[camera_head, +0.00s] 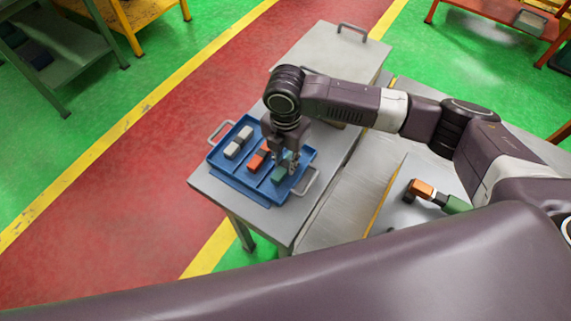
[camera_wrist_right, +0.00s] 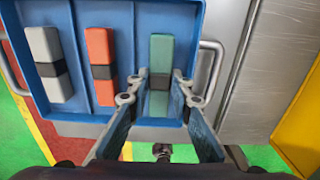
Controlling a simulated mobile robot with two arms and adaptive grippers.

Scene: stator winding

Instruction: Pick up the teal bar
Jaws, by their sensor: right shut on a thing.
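The teal bar (camera_head: 279,175) lies in the right-hand compartment of the blue tray (camera_head: 219,171), nearest the tray's right handle. In the wrist view the teal bar (camera_wrist_right: 161,52) has a dark band around its middle. My right gripper (camera_head: 287,160) points down over the tray. In the wrist view its two fingers (camera_wrist_right: 160,88) stand on either side of the bar at the dark band, shut on it. The bar still appears down in its compartment; whether it touches the floor there cannot be told. My left gripper is not in view.
The tray has metal handles and sits on a grey metal table (camera_head: 262,219). An orange and green tool-like object (camera_head: 422,188) lies on the surface to the right.

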